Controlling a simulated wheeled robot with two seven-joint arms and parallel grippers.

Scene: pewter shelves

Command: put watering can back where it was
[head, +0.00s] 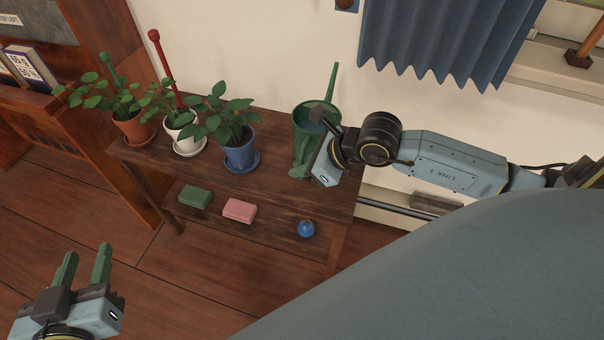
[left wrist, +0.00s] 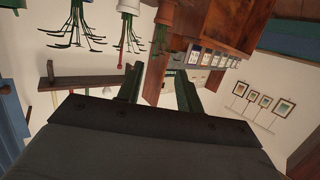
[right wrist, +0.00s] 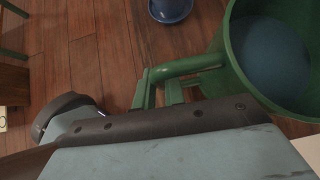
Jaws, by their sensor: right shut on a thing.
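The green watering can (head: 304,132) is at the right end of the shelf's top board, with its long spout pointing up and back. It looks roughly upright; whether its base touches the board I cannot tell. My right gripper (right wrist: 160,90) is shut on its handle in the right wrist view, where the open can (right wrist: 232,70) shows a blue inside. In the head view the right gripper (head: 316,150) reaches the can from the right and its fingers are partly hidden. My left gripper (head: 84,258) is open and empty at the lower left, away from the shelf.
The wooden shelf (head: 270,185) holds plants in an orange pot (head: 134,131), a white pot (head: 186,138) and a blue pot (head: 240,155), left of the can. Its lower board holds a green block (head: 195,196), a pink block (head: 240,210) and a blue ball (head: 307,229). A curtain (head: 440,40) hangs behind.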

